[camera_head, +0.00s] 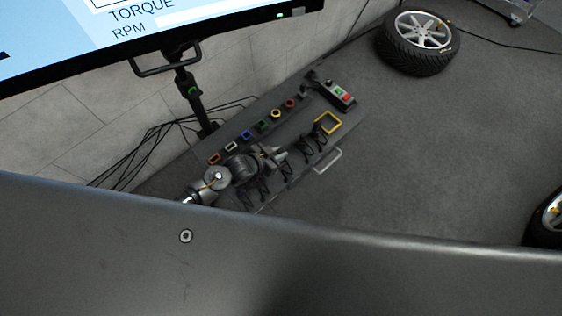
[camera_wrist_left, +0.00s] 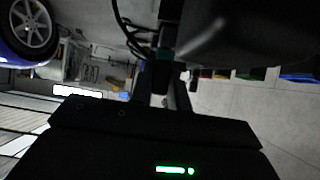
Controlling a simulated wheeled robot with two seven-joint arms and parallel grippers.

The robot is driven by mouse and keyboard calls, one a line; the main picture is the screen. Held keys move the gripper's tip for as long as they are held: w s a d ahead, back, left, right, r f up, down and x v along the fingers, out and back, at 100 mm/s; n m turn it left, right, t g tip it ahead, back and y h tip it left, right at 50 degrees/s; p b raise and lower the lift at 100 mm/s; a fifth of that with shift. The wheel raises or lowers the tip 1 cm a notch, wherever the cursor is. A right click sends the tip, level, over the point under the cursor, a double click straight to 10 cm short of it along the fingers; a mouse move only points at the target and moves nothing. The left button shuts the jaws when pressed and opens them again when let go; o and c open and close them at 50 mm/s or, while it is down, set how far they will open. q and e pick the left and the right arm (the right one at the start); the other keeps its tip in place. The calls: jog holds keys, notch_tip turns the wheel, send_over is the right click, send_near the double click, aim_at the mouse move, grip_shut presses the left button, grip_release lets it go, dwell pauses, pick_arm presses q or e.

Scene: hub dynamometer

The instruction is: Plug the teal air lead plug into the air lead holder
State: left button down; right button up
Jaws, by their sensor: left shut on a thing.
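My left gripper (camera_head: 279,155) reaches over the dark panel with coloured sockets in the head view. In the left wrist view its fingers (camera_wrist_left: 163,85) are shut on the teal air lead plug (camera_wrist_left: 164,53), with black cable beside it. The plug is too small or hidden to make out in the head view. I cannot tell which fitting is the air lead holder, nor whether the plug touches it. My right gripper is not in view.
The dark panel (camera_head: 215,140) carries a row of coloured sockets, a yellow square frame (camera_head: 328,122) and a button box (camera_head: 337,94). Black cables hang around the gripper. A monitor (camera_head: 200,30) stands at upper left. A wheel (camera_head: 417,42) lies on open grey floor at right.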

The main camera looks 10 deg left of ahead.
pick_arm(q)
jog(key=shift+f+b, duration=0.75)
jog(key=shift+f, duration=0.35)
jog(key=c, duration=1.3)
grip_release()
jog(key=shift+o, duration=0.2)
